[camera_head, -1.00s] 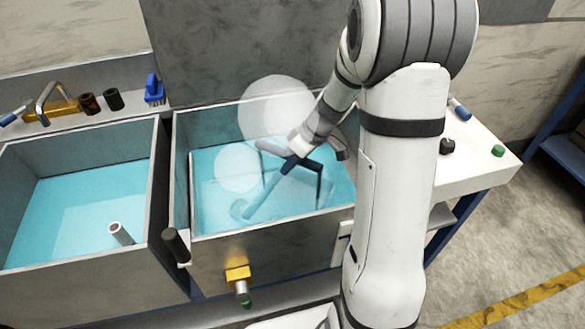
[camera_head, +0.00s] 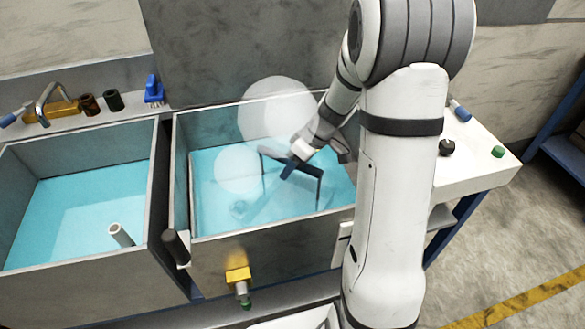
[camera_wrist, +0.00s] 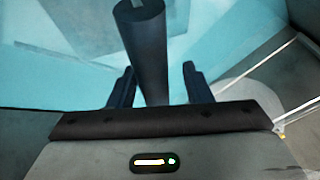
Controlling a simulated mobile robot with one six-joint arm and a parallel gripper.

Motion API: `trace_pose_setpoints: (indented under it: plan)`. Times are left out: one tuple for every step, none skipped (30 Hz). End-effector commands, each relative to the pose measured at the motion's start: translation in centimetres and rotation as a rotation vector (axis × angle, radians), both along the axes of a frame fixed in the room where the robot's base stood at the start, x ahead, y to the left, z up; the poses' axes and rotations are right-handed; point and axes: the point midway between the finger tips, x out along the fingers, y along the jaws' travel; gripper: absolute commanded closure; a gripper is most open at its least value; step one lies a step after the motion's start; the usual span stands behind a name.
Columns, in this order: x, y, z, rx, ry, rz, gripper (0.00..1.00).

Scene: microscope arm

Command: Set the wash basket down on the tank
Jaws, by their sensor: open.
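The wash basket's dark handle (camera_head: 311,170) stands up out of the blue liquid in the right-hand tank (camera_head: 265,240). The basket's body is low in that tank and hard to make out through the liquid and vapour. My gripper (camera_head: 290,166) is over the tank at the handle. In the wrist view, the dark round handle bar (camera_wrist: 143,28) runs between the two fingers of my gripper (camera_wrist: 159,72), with a gap on each side. The fingers are open.
A second tank (camera_head: 85,262) with blue liquid and a pale upright tube (camera_head: 120,234) is at left. White vapour puffs (camera_head: 277,110) hang over the right tank. A blue brush (camera_head: 154,90) and dark bottles (camera_head: 113,99) stand on the back ledge. A white bench (camera_head: 475,165) is at right.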

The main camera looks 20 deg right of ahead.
Motion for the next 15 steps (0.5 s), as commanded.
trace_pose_setpoints:
  plan:
    - [0.0, -0.5, 0.9, -0.002, -0.005, -0.002, 0.55]
    - [-0.1, -0.7, 1.4, -0.002, -0.005, -0.003, 0.55]
    - [-0.1, -1.1, 2.2, -0.003, -0.006, -0.003, 0.55]
    - [-0.2, -1.4, 2.8, -0.002, -0.006, -0.002, 0.55]
    - [-0.2, -1.7, 3.4, -0.002, -0.007, -0.002, 0.55]
    - [-0.4, -2.1, 4.2, -0.002, -0.006, -0.003, 0.55]
    - [-0.5, -2.4, 4.7, -0.004, -0.005, -0.004, 0.55]
    - [-0.5, -2.7, 5.3, -0.002, -0.006, -0.003, 0.55]
    - [-0.6, -3.1, 6.0, -0.002, -0.006, -0.002, 0.55]
    - [-0.7, -3.3, 6.5, -0.002, -0.004, -0.002, 0.55]
    - [-0.7, -3.6, 7.0, -0.003, -0.004, -0.004, 0.55]
    - [-0.8, -3.9, 7.6, -0.002, -0.004, -0.003, 0.55]
    - [-0.8, -4.1, 8.0, -0.002, -0.004, -0.003, 0.55]
    - [-0.9, -4.2, 8.3, -0.002, -0.003, -0.002, 0.55]
    - [-1.0, -4.4, 8.7, -0.002, -0.002, -0.001, 0.55]
